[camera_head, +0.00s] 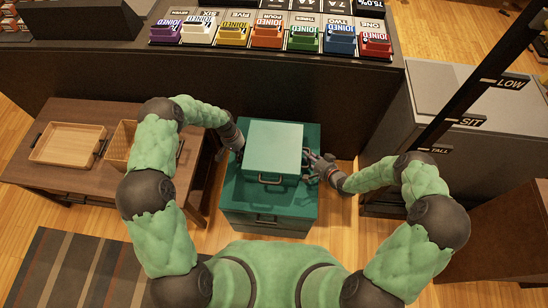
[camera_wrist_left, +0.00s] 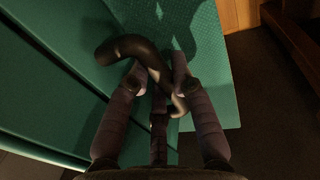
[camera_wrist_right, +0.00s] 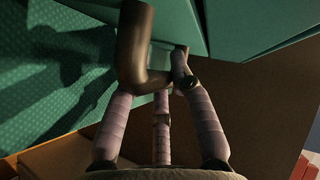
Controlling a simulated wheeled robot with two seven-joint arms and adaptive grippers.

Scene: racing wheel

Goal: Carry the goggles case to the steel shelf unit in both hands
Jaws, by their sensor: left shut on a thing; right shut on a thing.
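The goggles case, a light green box (camera_head: 273,147), is over a darker green chest (camera_head: 236,208) straight in front of me. I cannot tell whether it rests on the chest top or is just above it. My left gripper (camera_head: 239,150) is at the case's left side, with its fingers closed around a dark curved handle (camera_wrist_left: 122,47). My right gripper (camera_head: 313,170) is at the right side, shut on another dark handle (camera_wrist_right: 134,50). The case's green wall shows in the left wrist view (camera_wrist_left: 40,100). I cannot make out a steel shelf unit for certain.
A long dark counter (camera_head: 200,77) with a row of coloured boxes stands behind the chest. A wooden table (camera_head: 65,178) with a tray (camera_head: 68,144) and a basket is at left. A grey cabinet (camera_head: 465,120) and a labelled dark post (camera_head: 470,100) are at right.

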